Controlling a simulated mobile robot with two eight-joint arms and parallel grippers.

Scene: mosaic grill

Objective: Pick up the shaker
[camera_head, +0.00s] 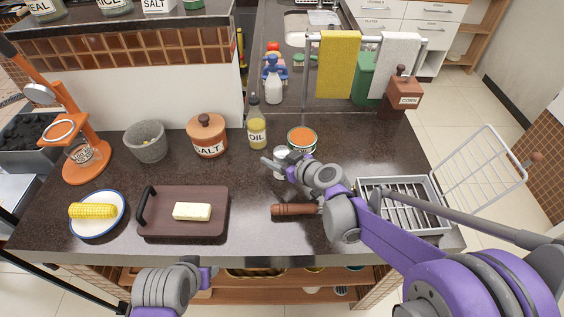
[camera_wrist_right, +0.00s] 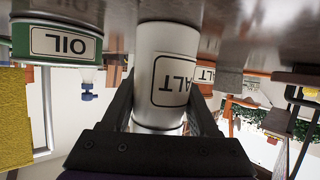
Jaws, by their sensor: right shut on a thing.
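The shaker (camera_head: 281,164) is small and white and stands on the dark counter (camera_head: 250,185) between my right gripper's fingers. In the right wrist view, which is upside down, the white shaker (camera_wrist_right: 165,62) carries a label of which "ALT" shows. My right gripper (camera_head: 277,164) is shut on it, with one finger on each side. The shaker's base appears to be still at the counter surface. My left gripper (camera_head: 190,280) is low at the counter's front edge, its fingers not clearly visible.
An open can with orange contents (camera_head: 302,138) and an oil bottle (camera_head: 257,125) stand close behind the shaker. A wooden handle (camera_head: 292,210) lies in front. A metal grill (camera_head: 400,190) is to the right. A salt jar (camera_head: 208,137) and board with butter (camera_head: 155,220) are left.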

